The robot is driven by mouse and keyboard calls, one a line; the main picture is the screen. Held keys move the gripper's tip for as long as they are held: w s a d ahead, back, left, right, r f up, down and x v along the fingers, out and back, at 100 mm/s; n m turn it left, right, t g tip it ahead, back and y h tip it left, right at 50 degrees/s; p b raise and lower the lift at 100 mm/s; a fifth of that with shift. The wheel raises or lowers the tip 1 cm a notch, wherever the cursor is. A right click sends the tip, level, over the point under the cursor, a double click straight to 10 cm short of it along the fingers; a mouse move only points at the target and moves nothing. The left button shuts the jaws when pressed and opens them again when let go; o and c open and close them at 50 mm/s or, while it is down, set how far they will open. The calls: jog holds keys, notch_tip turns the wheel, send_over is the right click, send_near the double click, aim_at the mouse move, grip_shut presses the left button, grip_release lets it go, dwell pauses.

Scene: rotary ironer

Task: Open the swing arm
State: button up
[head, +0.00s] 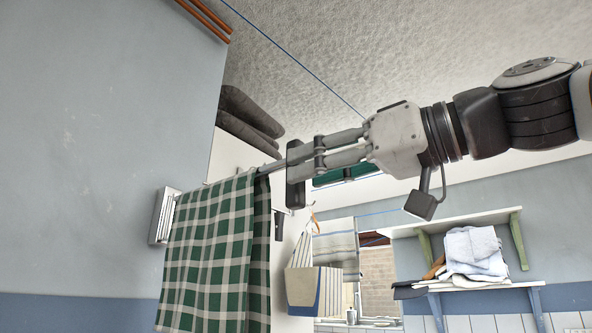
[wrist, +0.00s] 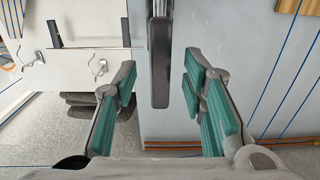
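A green and white checked cloth (head: 215,245) hangs from a thin pale bar in the head view. At the bar's right end is a dark, rounded, upright handle (head: 295,188), which I take to be part of the swing arm. My gripper (head: 299,160) reaches in from the right, with its fingertips at this handle. In the wrist view, the dark handle (wrist: 160,62) points down between the two green-padded fingers of my gripper (wrist: 158,78). The fingers stand apart with a gap on each side, so I see no grip.
A blue-grey wall (head: 110,130) stands close on the left. Dark rolled items (head: 247,118) lie above the cloth. A shelf (head: 480,285) with folded cloths (head: 470,252) is at the lower right. Thin blue lines run overhead.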

aim_at(295, 209)
jog(key=shift+x, duration=1.95)
jog(key=shift+c, duration=0.5)
grip_shut()
